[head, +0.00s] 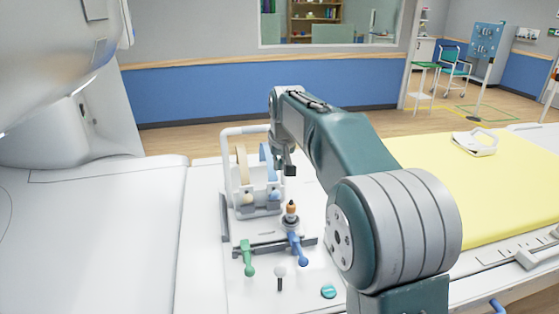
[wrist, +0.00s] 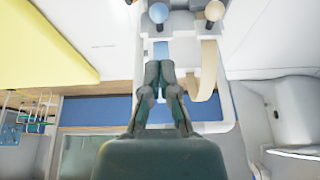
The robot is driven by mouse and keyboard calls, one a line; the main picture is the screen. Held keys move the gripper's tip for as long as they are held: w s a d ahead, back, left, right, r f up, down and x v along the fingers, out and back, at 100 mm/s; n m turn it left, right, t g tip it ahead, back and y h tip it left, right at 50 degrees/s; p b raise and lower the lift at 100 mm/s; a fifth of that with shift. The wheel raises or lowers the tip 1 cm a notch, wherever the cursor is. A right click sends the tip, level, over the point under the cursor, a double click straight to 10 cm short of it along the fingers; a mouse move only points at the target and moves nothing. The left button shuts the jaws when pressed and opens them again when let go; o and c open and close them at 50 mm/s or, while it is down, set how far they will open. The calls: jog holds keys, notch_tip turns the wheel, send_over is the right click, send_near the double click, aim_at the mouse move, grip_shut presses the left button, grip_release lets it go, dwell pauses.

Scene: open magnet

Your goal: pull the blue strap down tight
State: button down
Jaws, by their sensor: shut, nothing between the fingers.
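The blue strap (head: 265,157) hangs on the right side of a white frame, next to a tan strap (head: 242,163). In the wrist view a short piece of the blue strap (wrist: 161,50) shows just beyond my fingertips, and the tan strap (wrist: 208,72) curves to their right. My gripper (head: 290,170) is shut and empty, close beside the blue strap's right side in the head view. In the wrist view my gripper (wrist: 159,68) overlaps the line of the blue strap and hides part of it. I cannot tell whether they touch.
A blue knob (wrist: 158,13) and a tan knob (wrist: 214,10) sit at the straps' lower ends. In front stand a green lever (head: 248,258), a blue lever (head: 297,249) and an orange-tipped post (head: 291,210). A yellow pad (head: 490,185) lies to the right.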

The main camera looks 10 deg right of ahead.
aim_at(277, 197)
jog(key=x, duration=0.9)
jog(key=shift+s+f, duration=0.1)
jog(key=shift+s, duration=0.2)
jog(key=shift+f, duration=0.1)
jog(key=shift+f, duration=2.2)
jog(key=shift+s, duration=0.1)
jog(key=w+v, duration=0.1)
jog(key=v, duration=1.3)
jog(key=shift+r, duration=0.3)
